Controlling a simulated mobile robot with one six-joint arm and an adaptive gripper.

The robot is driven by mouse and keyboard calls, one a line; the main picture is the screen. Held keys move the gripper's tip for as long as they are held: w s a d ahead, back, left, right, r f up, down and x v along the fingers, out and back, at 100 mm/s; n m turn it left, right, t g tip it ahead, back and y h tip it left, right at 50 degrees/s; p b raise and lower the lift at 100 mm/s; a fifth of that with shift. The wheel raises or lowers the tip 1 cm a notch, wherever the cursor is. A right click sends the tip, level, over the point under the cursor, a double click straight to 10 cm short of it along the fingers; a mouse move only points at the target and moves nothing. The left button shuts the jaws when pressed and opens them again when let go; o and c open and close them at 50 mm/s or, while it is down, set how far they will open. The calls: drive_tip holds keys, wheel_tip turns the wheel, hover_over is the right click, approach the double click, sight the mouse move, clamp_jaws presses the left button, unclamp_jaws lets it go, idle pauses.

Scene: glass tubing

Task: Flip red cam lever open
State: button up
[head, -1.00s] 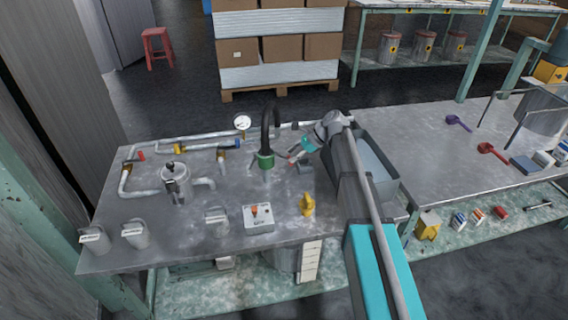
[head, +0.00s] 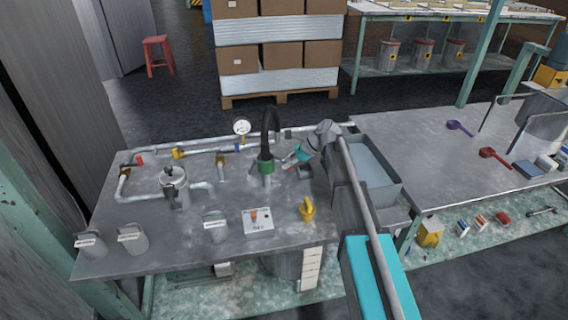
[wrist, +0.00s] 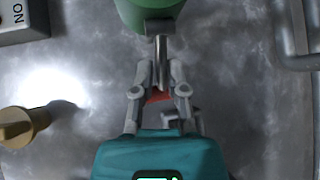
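The green coupling (head: 266,166) stands upright on the steel bench under a black hose. It fills the top of the wrist view (wrist: 150,12), with a metal arm hanging from it. A red piece (wrist: 158,97), likely the red cam lever, shows between my gripper's fingers, partly hidden by them. My gripper (head: 290,160) is just right of the coupling. In the wrist view its fingertips (wrist: 161,68) are close on both sides of the metal arm, with a narrow space between them. I cannot tell whether they touch it.
A yellow knob (head: 307,208) and a switch box (head: 258,222) stand in front of the coupling. A gauge (head: 242,127) and pipes are behind it. A metal pot (head: 174,187) is left. A grey basin (head: 384,168) is right, beside my arm.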

drive_tip(key=shift+s+a, duration=0.1)
drive_tip(key=shift+a, duration=0.45)
clamp_jaws()
drive_tip(key=shift+d, duration=0.65)
drive_tip(key=shift+s+d, duration=0.1)
drive_tip(key=shift+r+h+p, duration=0.15)
drive_tip(key=shift+h+p, duration=0.45)
drive_tip(key=shift+p, duration=0.15)
drive_tip(key=r+h+p, duration=0.1)
drive_tip(key=p, duration=0.2)
drive_tip(key=shift+d+t+h, duration=0.1)
drive_tip(key=shift+t+h, duration=0.2)
drive_tip(key=shift+h, duration=0.1)
drive_tip(key=shift+r+n+t+h+p, duration=0.2)
drive_tip(key=shift+r+t+h+p, duration=0.05)
drive_tip(key=shift+h+p, duration=0.6)
drive_tip(key=shift+r+n+t+h+p, duration=0.25)
drive_tip(key=shift+h+p, duration=0.35)
drive_tip(key=shift+h, duration=0.35)
